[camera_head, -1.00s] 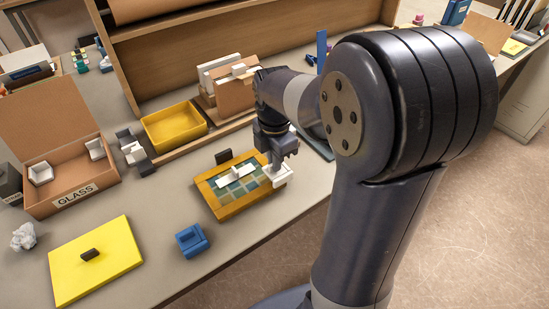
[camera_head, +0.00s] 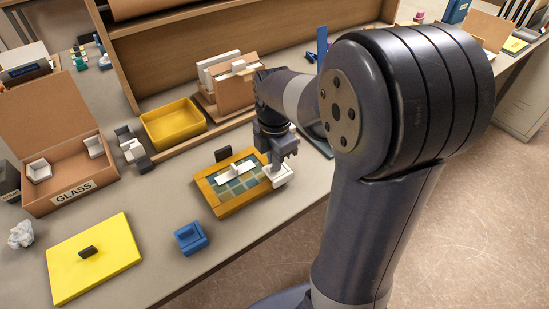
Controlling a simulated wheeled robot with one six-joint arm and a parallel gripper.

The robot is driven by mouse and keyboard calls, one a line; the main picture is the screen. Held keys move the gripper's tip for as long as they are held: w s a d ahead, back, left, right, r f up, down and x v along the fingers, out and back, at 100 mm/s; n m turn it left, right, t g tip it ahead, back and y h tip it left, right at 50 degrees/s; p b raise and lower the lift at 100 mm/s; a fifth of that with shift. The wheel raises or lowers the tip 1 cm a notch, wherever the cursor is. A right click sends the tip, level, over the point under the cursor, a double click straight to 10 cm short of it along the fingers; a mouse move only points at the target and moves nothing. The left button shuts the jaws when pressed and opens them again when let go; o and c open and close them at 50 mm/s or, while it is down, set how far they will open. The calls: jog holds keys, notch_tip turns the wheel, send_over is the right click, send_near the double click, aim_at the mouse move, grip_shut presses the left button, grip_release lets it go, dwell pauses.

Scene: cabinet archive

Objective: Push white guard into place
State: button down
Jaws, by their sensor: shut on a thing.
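A white guard (camera_head: 280,177) sits at the right-hand corner of a wooden frame (camera_head: 233,207) that holds a panel of green and blue panes. My gripper (camera_head: 279,165) points down over this corner, shut on the white guard. The guard is at or against the frame corner; I cannot tell whether it is fully seated. A white handled piece (camera_head: 237,178) lies across the panel's middle. The arm hides part of the area behind the gripper.
A cardboard box labelled GLASS (camera_head: 72,192) holds white corner pieces. A yellow tray (camera_head: 172,123), a yellow lid with a dark handle (camera_head: 92,265) and a blue block (camera_head: 190,238) stand around the frame.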

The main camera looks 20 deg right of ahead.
jog(key=shift+f+b, duration=0.5)
jog(key=shift+f, duration=0.3)
jog(key=c, duration=1)
grip_release()
jog(key=shift+r, duration=0.2)
jog(key=shift+r+p, duration=2.75)
jog(key=shift+r, duration=0.1)
notch_tip(320, 180, up, 11)
jog(key=shift+f, duration=0.25)
